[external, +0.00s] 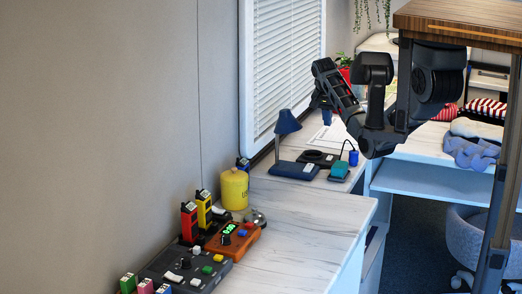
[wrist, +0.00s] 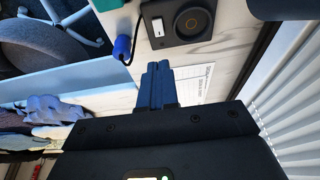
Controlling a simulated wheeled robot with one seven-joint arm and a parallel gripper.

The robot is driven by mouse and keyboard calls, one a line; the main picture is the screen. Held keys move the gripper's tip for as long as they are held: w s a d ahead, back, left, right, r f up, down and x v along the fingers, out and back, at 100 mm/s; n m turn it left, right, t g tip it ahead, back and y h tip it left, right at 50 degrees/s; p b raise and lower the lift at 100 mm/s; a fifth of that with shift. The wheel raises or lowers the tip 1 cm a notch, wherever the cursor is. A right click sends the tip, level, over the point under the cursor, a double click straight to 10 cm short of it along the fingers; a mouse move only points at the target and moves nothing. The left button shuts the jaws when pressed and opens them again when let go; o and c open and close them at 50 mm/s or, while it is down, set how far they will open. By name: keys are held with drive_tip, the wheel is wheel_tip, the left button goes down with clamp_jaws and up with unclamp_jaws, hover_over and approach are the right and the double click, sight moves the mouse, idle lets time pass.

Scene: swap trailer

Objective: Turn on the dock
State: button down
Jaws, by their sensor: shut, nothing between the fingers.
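A black box with a round ringed pad, which looks like the dock (wrist: 177,38), lies on the white counter at the top of the wrist view. A white rocker switch (wrist: 157,27) sits on its left side. The dock (external: 315,158) also shows in the external view, between the blue lamp and the teal device. My gripper (wrist: 157,66) is shut and empty, with its fingertips below the dock in the wrist picture and apart from it. In the external view my gripper (external: 327,116) is above the counter, beyond the dock. I cannot tell the switch's state.
A blue lamp (external: 288,122) and a teal device (external: 339,170) with a cord to a blue plug (external: 353,158) flank the dock. A paper sheet (wrist: 195,85) lies near my fingers. Control boxes (external: 236,241) and a yellow canister (external: 234,189) stand nearer the camera. Blinds (external: 288,65) cover the wall.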

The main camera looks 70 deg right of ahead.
sight(331, 156)
drive_tip(key=shift+d+f+b, duration=0.1)
drive_tip(key=shift+d+b, duration=0.2)
drive_tip(key=shift+b, duration=0.6)
drive_tip(key=x, duration=1.3)
drive_tip(key=shift+f, duration=0.4)
